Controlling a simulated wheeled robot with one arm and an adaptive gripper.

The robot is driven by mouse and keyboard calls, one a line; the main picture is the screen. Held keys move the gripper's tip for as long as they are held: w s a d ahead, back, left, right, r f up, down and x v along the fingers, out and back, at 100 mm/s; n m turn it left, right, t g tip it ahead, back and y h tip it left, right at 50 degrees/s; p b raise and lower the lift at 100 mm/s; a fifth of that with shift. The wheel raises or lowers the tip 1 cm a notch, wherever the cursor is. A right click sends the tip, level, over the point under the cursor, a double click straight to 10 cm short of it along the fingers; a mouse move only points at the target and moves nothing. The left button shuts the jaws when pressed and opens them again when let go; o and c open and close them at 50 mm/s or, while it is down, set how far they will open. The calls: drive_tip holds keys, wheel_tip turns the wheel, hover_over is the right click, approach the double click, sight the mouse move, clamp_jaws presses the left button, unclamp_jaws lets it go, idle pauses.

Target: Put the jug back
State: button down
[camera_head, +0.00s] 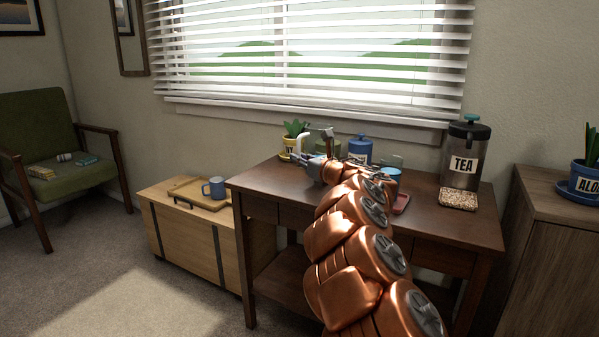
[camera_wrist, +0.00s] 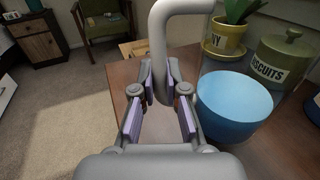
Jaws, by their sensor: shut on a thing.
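My gripper (camera_wrist: 160,88) is shut on a thick, pale grey curved handle (camera_wrist: 158,45), which I take to be the jug's. In the head view the handle (camera_head: 300,141) shows as a pale curve at the gripper's tip, over the left back part of the dark wooden desk (camera_head: 265,180). A round light-blue shape (camera_wrist: 236,100) lies just right of the handle in the wrist view. I cannot tell whether it is the jug's body, its contents or a separate thing. The jug's base is not visible.
A yellow plant pot (camera_wrist: 224,38) and a green biscuits jar (camera_wrist: 287,62) stand close on the right. A tray (camera_head: 185,188) with a mug (camera_head: 214,187) is on the chest.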

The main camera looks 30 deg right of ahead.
drive_tip(key=shift+w+d, duration=0.1)
drive_tip(key=shift+w, duration=0.05)
drive_tip(key=shift+f+b, duration=1)
drive_tip(key=shift+f, duration=0.7)
drive_tip(key=shift+f, duration=0.2)
drive_tip(key=c, duration=1.2)
unclamp_jaws()
drive_tip(key=shift+r, duration=0.2)
drive_tip(key=shift+s+d+p, duration=0.25)
drive_tip(key=shift+s+p, duration=0.2)
drive_tip(key=shift+s, duration=1.55)
drive_tip(key=shift+s+d+p, duration=0.3)
drive_tip(key=shift+s+p, duration=0.2)
drive_tip(key=shift+s, duration=1.45)
drive_tip(key=shift+s+d+p, duration=0.25)
drive_tip(key=shift+s+p, duration=0.2)
drive_tip(key=shift+s, duration=1.55)
